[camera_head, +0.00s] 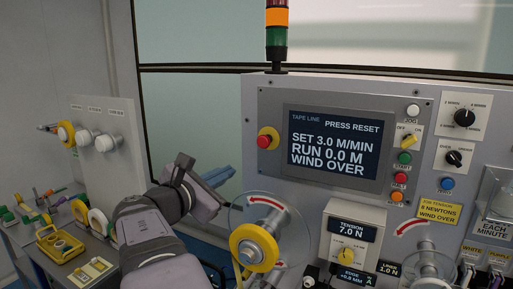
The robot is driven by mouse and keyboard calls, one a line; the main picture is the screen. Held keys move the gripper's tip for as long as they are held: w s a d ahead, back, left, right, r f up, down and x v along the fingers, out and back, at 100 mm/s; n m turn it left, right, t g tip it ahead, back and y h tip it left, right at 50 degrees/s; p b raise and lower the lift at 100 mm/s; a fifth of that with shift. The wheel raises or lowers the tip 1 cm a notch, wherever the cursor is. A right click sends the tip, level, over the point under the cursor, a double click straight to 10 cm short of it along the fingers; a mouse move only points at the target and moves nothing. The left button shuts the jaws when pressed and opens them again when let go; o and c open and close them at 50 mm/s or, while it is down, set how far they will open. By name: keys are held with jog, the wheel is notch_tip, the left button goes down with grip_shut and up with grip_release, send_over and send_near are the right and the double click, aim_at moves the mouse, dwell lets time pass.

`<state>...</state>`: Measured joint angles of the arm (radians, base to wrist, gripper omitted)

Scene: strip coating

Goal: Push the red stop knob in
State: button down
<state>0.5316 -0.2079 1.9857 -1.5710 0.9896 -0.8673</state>
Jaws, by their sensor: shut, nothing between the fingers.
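The red stop knob (264,141) sits on a round yellow plate on the grey control panel, left of the screen. Whether it is in or out I cannot tell from this one view. My gripper (226,175) shows left of the panel with its blue-grey fingers shut and empty, pointing right. In the picture it is below and to the left of the knob, apart from it. The screen (338,148) reads PRESS RESET, SET 3.0 M/MIN, RUN 0.0 M, WIND OVER.
A clear disc reel with a yellow hub (254,248) stands below the knob, near my gripper. Small buttons and a switch line the screen's right side, including a red button (401,179). A tension box (344,249) sits lower right. A side bench (73,262) holds rolls at left.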

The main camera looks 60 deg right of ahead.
jog(key=shift+s+r+n+g+h, duration=0.15)
jog(key=shift+s+r+n+h, duration=0.15)
jog(key=shift+r+n, duration=0.8)
jog(key=shift+s+r+n+g+h, duration=0.15)
jog(key=shift+r+n+h, duration=0.2)
jog(key=shift+n, duration=1.35)
jog(key=shift+d, duration=0.1)
jog(key=p, duration=0.6)
send_near(262, 142)
jog(key=d, duration=0.5)
jog(key=shift+s+d+r, duration=0.1)
jog(key=shift+d+r, duration=0.05)
jog(key=shift+d, duration=0.6)
